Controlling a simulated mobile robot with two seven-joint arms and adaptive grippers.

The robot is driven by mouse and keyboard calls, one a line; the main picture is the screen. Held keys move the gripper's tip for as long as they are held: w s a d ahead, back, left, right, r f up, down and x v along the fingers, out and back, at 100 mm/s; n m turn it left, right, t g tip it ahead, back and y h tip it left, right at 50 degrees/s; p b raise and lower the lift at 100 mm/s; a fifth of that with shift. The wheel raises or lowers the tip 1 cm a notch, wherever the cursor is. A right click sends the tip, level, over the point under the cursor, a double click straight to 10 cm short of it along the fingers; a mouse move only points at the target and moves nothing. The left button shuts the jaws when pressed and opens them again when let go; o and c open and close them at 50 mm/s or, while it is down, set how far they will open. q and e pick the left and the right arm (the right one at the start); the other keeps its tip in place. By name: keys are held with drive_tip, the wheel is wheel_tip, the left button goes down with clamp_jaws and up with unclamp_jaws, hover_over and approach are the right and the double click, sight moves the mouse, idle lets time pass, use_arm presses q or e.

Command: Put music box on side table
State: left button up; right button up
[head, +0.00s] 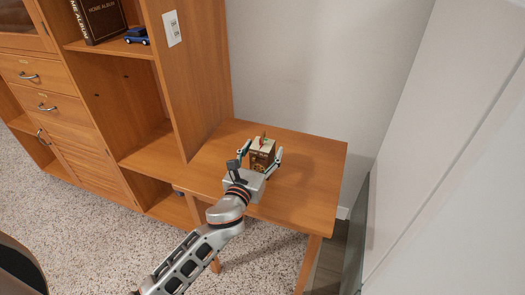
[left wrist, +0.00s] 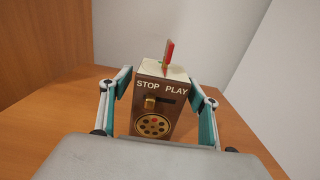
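The music box (head: 262,155) is a small dark wooden box with a pale top and a red piece upright on it. It stands upright on the wooden side table (head: 315,165). In the left wrist view the music box (left wrist: 161,112) shows its front, with "STOP PLAY" lettering, a brass knob and a round grille. My left gripper (head: 262,153) is open around it, one finger on each side, with narrow gaps visible. The fingers also show in the left wrist view (left wrist: 161,85). My right gripper is not in view.
A wooden shelf unit (head: 200,70) stands directly left of the table, holding a dark album (head: 100,18) and a blue toy car (head: 137,35). A white wall is behind the table and a pale panel (head: 450,160) is at right. The tabletop around the box is clear.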

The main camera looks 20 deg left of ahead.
use_arm(q)
drive_tip(key=shift+r, duration=0.2)
drive_tip(key=s, duration=1.2)
drive_tip(key=shift+a, duration=0.2)
